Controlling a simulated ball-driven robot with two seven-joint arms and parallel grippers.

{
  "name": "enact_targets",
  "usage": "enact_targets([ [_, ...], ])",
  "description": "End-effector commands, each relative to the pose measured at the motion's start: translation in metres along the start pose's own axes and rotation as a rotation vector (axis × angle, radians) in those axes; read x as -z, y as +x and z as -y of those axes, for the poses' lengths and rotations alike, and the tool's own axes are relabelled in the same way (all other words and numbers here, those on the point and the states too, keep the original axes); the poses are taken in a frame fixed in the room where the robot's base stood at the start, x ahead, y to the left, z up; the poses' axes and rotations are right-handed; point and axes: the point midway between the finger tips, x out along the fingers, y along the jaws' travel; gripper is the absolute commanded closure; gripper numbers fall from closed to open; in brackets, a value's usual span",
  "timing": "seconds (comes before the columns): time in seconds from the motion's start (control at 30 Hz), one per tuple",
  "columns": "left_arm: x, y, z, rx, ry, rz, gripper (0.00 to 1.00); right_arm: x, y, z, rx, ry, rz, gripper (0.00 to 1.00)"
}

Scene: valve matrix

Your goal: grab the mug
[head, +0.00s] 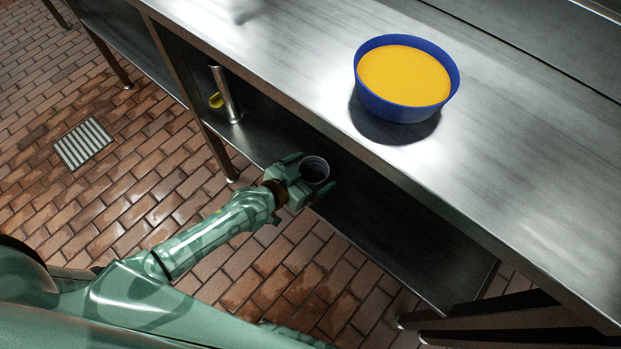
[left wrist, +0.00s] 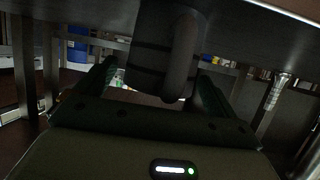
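The mug (head: 315,170) is a small dark grey cup, seen from above in the head view with its round opening showing. It is in front of the bench top's edge, over the dark lower shelf. My left gripper (head: 307,175) is open, with one finger on each side of the mug. In the left wrist view the mug (left wrist: 148,55) is large and dark between the fingers, its handle (left wrist: 183,55) facing the camera. A gap shows beside the left-hand finger. I cannot tell whether the mug rests on the shelf. My right gripper is not in view.
A blue bowl with yellow contents (head: 402,80) stands on the steel bench top (head: 520,170). Bench legs (head: 218,150) stand left of my gripper.

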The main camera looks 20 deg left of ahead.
Motion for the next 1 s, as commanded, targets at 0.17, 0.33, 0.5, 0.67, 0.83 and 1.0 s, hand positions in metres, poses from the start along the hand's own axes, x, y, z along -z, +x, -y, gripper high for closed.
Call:
enact_targets([
  [0.17,0.0,0.0,0.0,0.0,0.0,0.0,0.53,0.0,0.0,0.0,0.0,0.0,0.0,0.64],
  [0.33,0.0,0.0,0.0,0.0,0.0,0.0,0.53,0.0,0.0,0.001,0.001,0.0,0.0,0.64],
  [0.5,0.002,-0.001,0.0,0.0,0.0,-0.001,0.54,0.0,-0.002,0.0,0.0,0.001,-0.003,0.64],
  [0.67,0.02,-0.008,0.0,0.001,0.001,-0.006,0.54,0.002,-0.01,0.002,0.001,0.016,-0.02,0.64],
  [0.83,0.054,-0.035,-0.01,0.001,0.0,-0.01,0.54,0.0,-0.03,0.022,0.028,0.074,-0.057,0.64],
  [1.0,0.086,-0.079,-0.034,0.001,0.002,-0.011,0.54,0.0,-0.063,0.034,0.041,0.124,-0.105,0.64],
])
